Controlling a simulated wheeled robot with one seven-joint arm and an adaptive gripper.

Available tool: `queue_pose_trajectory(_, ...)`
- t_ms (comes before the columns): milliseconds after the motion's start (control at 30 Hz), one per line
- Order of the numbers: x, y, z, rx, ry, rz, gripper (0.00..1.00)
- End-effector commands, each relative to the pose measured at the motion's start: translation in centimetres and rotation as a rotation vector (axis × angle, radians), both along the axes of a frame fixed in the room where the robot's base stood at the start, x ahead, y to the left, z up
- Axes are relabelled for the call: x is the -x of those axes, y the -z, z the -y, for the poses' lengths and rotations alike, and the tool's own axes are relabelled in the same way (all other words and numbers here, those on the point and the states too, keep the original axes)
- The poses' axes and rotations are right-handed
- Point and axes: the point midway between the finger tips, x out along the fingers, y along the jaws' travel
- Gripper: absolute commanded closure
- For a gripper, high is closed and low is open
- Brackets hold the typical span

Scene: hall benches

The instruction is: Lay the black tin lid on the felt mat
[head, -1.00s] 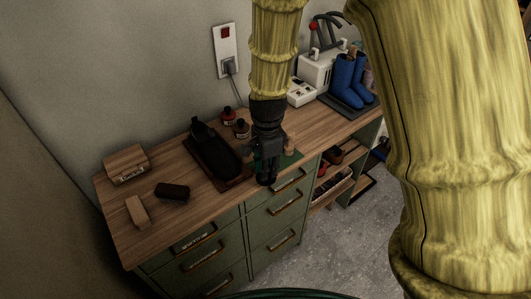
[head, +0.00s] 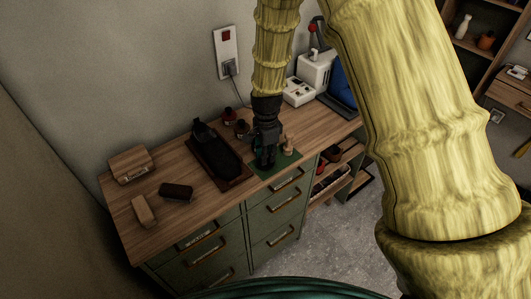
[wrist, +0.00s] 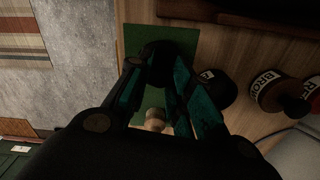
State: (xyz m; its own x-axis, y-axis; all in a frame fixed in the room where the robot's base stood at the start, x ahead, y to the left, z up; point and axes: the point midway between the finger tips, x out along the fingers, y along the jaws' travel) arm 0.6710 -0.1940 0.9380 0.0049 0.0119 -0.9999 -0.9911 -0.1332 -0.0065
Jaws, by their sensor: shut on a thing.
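My gripper (head: 265,157) points down over the bench top, at the green felt mat (head: 260,174). In the wrist view my gripper (wrist: 167,76) is shut on a round black thing, which looks like the black tin lid (wrist: 172,55). The fingers partly hide the lid. The felt mat (wrist: 145,38) shows behind and around it in the wrist view. I cannot tell whether the lid touches the mat or hangs just above it. A small pale wooden knobbed piece (wrist: 155,119) stands on the mat close to the fingers, and shows in the head view (head: 288,143).
A dark tray with a black shoe (head: 215,150) lies left of the mat. Small bottles (head: 241,129) stand behind. A dark brush (head: 176,192), a wooden block (head: 144,210) and a wooden box (head: 131,164) lie further left. A dark round container (wrist: 217,88) sits beside the mat.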

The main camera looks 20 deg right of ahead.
Motion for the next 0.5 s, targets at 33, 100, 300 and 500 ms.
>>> queue_pose_trajectory(33,0.08,0.23,0.0,-0.001,0.001,-0.002,0.98)
queue_pose_trajectory(100,0.06,0.56,0.0,-0.001,0.001,-0.001,0.98)
queue_pose_trajectory(300,0.05,0.71,-0.01,0.0,0.001,0.0,0.98)
queue_pose_trajectory(500,0.06,1.02,-0.01,0.0,0.0,-0.001,0.77)
